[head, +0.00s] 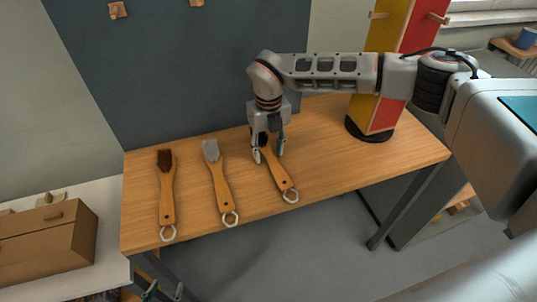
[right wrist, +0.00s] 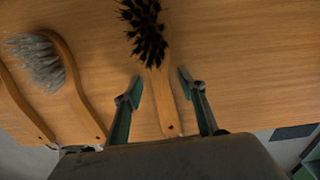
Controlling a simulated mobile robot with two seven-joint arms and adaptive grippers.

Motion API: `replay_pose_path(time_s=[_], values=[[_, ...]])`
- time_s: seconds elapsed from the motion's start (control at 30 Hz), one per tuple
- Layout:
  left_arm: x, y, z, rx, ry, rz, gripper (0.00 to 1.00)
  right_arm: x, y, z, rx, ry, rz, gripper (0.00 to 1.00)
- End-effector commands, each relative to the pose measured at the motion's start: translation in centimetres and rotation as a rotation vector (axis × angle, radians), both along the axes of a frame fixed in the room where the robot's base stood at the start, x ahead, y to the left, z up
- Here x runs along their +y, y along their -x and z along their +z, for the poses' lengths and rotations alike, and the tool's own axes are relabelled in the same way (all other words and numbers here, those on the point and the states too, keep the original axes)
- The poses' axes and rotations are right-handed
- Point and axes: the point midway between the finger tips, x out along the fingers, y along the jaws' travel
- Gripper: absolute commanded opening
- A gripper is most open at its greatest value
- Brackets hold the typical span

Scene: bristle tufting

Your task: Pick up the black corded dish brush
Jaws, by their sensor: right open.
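The black corded dish brush has a wooden handle (head: 280,178) with a pale cord loop at its near end, and lies on the wooden table. Its black bristles (right wrist: 147,36) show at the top of the right wrist view; in the head view they are mostly hidden behind my right gripper. My right gripper (head: 269,154) is open over the brush and points down. In the right wrist view its fingers (right wrist: 160,77) are on either side of the handle, apart from it. My left gripper (head: 164,290) shows only its fingertips, apart and empty, below the table's front edge.
A grey-bristled brush (head: 218,183) and a brown-bristled brush (head: 167,192) lie to the left on the table (head: 330,170). A yellow and red column on a black base (head: 373,131) stands behind at right.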

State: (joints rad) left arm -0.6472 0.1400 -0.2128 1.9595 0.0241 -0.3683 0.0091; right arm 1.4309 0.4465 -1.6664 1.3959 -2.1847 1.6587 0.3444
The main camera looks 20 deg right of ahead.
Motion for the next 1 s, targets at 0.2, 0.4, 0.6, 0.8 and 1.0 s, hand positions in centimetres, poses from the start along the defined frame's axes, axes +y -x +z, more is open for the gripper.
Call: replay_pose_path(time_s=[0.2,0.4,0.6,0.8,1.0], values=[[0.0,-0.3,0.4,-0.008,0.001,0.001,0.4,0.0,0.0,-0.3,-0.001,0.0,0.0,0.41],[0.0,-0.3,0.4,-0.008,0.001,0.001,0.4,0.0,0.0,-0.3,-0.001,0.0,0.0,0.04],[0.0,-0.2,0.3,-0.006,0.002,0.001,0.4,0.0,0.0,-0.3,-0.001,0.0,0.0,0.0],[0.0,0.0,0.1,-0.002,0.001,0.0,0.4,0.0,0.0,-0.1,-0.001,0.0,0.0,0.0],[0.0,0.1,0.0,0.001,0.0,0.001,0.4,0.0,-0.1,1.5,-0.004,0.0,0.001,0.0]])
